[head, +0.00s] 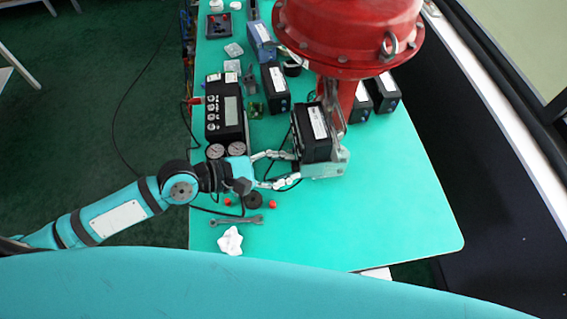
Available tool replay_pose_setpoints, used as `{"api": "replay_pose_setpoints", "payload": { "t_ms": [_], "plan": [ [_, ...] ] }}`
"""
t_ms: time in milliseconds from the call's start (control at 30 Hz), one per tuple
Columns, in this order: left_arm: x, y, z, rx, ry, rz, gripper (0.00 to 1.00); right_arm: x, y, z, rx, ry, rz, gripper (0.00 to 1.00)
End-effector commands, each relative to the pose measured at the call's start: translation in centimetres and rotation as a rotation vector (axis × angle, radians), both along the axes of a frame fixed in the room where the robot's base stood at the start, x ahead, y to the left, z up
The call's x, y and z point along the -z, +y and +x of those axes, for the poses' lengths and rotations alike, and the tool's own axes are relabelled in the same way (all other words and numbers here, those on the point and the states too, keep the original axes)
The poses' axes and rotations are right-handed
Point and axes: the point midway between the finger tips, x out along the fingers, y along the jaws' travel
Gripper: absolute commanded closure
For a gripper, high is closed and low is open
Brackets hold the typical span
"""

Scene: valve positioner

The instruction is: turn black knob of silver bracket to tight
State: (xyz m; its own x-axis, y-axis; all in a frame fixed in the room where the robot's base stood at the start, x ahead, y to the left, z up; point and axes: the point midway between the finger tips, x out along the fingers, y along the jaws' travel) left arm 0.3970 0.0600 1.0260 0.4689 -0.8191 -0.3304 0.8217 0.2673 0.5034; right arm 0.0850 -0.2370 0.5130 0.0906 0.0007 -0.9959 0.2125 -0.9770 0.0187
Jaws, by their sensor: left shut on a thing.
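The silver bracket (331,165) is at the middle of the head view, beside the red valve's post. A black box (314,137) with a white label sits against it. My left gripper (296,168) reaches in from the left. The tips' exact contact is too small to see. My right gripper is not in view.
The large red valve housing (348,32) overhangs the green table (402,205) and its bracket. A black device with gauges (225,117), a wrench (240,220), a white lump (230,241) and several black boxes lie around. The table's front right is clear.

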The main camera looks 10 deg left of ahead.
Motion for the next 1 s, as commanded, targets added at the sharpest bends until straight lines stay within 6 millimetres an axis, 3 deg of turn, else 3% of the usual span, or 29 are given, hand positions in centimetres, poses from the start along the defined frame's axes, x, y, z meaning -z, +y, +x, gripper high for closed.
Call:
{"api": "replay_pose_setpoints", "payload": {
  "t_ms": [300,700,1000],
  "plan": [
    [0.2,-0.1,-0.3,-0.001,-0.197,0.064,1.0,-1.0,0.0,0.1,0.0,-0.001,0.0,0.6],
    [0.5,-0.1,-0.4,0.0,-0.448,0.146,1.0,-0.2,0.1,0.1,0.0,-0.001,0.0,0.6],
    [0.5,-0.2,-0.4,0.002,-0.526,0.172,1.0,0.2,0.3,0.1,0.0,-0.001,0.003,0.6]
  ]
}}
